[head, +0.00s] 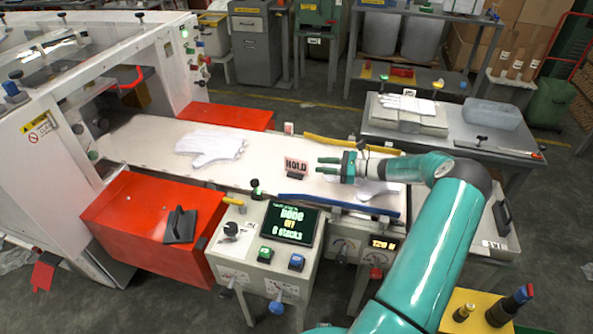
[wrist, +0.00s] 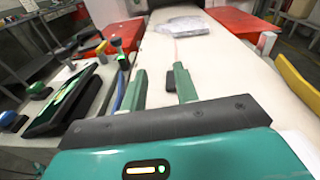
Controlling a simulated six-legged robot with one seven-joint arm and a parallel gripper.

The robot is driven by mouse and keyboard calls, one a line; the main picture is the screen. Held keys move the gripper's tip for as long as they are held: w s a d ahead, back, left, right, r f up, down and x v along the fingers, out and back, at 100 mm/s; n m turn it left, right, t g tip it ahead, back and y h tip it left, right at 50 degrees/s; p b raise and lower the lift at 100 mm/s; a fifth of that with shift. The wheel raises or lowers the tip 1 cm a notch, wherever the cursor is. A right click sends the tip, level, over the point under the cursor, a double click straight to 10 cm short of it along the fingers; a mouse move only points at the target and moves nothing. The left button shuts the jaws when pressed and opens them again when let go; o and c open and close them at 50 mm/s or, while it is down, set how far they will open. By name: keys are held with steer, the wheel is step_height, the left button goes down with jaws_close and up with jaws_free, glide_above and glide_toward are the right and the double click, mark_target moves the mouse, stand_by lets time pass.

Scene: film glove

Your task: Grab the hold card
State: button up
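The hold card (head: 296,166) is a small pale pink card with dark HOLD lettering on a dark base. It stands upright on the white belt (head: 262,176), in the middle of the head view. My gripper (head: 319,165) is just right of the card, low over the belt, with its fingers pointing toward it. A small gap shows between fingertips and card. I cannot clearly make out the card in the wrist view.
A white glove stack (head: 210,147) lies farther left on the belt. More white material (head: 372,190) lies beneath my gripper. A yellow rail (head: 340,144) and a blue rail (head: 335,203) edge the belt. A control panel (head: 288,222) stands in front, and a white machine (head: 60,130) at left.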

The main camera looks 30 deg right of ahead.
mark_target(296, 159)
steer(key=d, duration=0.1)
steer(key=d+f+m+t, duration=0.1)
steer(key=d+m+t, duration=0.1)
steer(key=shift+s+d+f+h, duration=0.25)
steer(key=shift+s+f+h, duration=0.05)
steer(key=shift+s+f, duration=0.1)
steer(key=x, duration=0.7)
steer(key=shift+w+a, duration=0.25)
steer(key=shift+w, duration=0.1)
steer(key=x, duration=0.5)
steer(key=shift+w+a+r, duration=0.1)
steer(key=shift+a+r, duration=0.05)
steer(key=shift+a, duration=0.25)
steer(key=shift+c, duration=0.4)
jaws_close()
